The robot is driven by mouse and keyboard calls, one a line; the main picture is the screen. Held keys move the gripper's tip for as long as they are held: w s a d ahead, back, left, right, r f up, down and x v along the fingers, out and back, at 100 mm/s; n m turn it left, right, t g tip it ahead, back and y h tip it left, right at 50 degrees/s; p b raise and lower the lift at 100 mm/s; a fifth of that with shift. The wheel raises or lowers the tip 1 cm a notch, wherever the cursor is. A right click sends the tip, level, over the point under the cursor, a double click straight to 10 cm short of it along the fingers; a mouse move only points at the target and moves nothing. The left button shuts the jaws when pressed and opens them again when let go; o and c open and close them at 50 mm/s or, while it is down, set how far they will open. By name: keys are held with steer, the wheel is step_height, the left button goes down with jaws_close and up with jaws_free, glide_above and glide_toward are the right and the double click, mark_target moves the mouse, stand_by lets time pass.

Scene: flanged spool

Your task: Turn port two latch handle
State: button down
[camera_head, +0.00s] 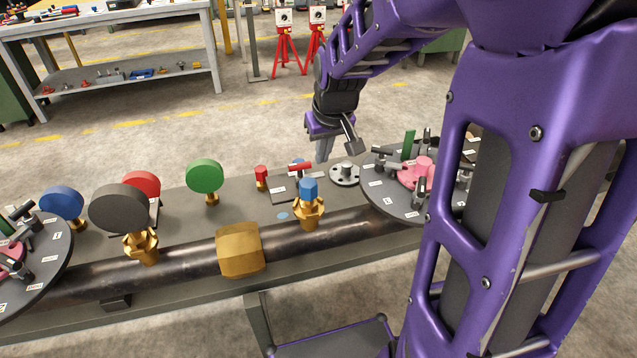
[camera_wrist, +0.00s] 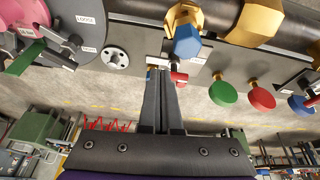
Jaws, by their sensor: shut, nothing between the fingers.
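The pipe spool (camera_head: 180,258) carries a dark flange disc (camera_head: 398,203) at the right, with a pink hub (camera_head: 420,174), a green handle (camera_head: 408,145) and several dark latch handles. I cannot tell which latch belongs to port two. The disc also shows in the wrist view (camera_wrist: 72,49), with a label that seems to read "LOOSE". A small red handle (camera_head: 300,168) sits on the bench left of the disc. My gripper (camera_head: 322,158) is shut and empty, behind the bench fittings. In the wrist view its fingertips (camera_wrist: 158,68) lie just left of the red handle (camera_wrist: 178,78); contact is unclear.
A round grey fitting (camera_head: 345,175) stands between red handle and disc. A blue-topped brass fitting (camera_head: 308,192), green (camera_head: 205,175), red and dark knobs stand left. Another disc (camera_head: 40,262) is at far left. My arm hides part of the right disc.

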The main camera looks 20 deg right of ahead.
mark_target(317, 176)
steer(key=shift+m, duration=0.5)
steer(key=b+x, duration=0.2)
steer(key=x, duration=0.7)
steer(key=shift+f+b, duration=0.25)
steer(key=shift+b, duration=0.15)
steer(key=shift+w+d+f, duration=0.1)
steer(key=shift+w+f, duration=0.05)
steer(key=shift+f, duration=0.1)
steer(key=shift+w+d, duration=0.1)
steer(key=shift+w, duration=0.5)
steer(key=shift+w+d+r, duration=0.1)
steer(key=shift+w+r, duration=0.1)
steer(key=shift+r, duration=0.1)
